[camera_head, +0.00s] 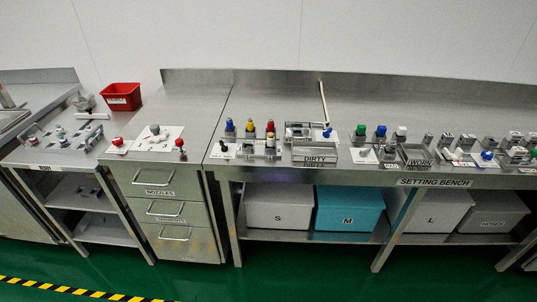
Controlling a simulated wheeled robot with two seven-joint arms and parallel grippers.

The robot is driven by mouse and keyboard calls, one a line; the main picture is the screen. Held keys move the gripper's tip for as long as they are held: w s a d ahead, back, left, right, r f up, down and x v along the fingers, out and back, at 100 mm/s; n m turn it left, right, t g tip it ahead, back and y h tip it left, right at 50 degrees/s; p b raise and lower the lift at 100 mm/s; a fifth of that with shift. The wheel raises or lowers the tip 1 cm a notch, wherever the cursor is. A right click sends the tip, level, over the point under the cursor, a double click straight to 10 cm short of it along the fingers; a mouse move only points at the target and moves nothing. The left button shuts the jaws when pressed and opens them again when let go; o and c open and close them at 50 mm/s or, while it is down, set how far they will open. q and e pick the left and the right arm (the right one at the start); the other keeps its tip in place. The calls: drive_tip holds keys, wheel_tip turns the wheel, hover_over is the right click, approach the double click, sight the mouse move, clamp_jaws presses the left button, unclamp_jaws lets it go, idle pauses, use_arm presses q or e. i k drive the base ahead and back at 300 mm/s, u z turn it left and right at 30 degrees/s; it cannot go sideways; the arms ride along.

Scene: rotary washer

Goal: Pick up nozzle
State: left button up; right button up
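No single part can be told for certain as the nozzle at this size. A drawer front labelled NOZZLES (158,191) is shut, at the top of the drawer cabinet. Small upright parts with a blue cap (229,125), a yellow cap (250,125) and a red cap (270,126) stand in a row on the middle bench. Parts with a green top (361,130), a blue top (381,131) and a white top (401,132) stand farther right. Neither of my grippers is in view.
A metal tray labelled DIRTY (315,158) sits on the setting bench. A red bin (121,96) stands at the back left. A white box marked S (278,207) and a teal box marked M (348,209) are on the shelf below. The bench's back strip is mostly clear.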

sight(271, 139)
drive_tip(key=u, duration=0.7)
drive_tip(key=i, duration=1.3)
drive_tip(key=z, duration=0.4)
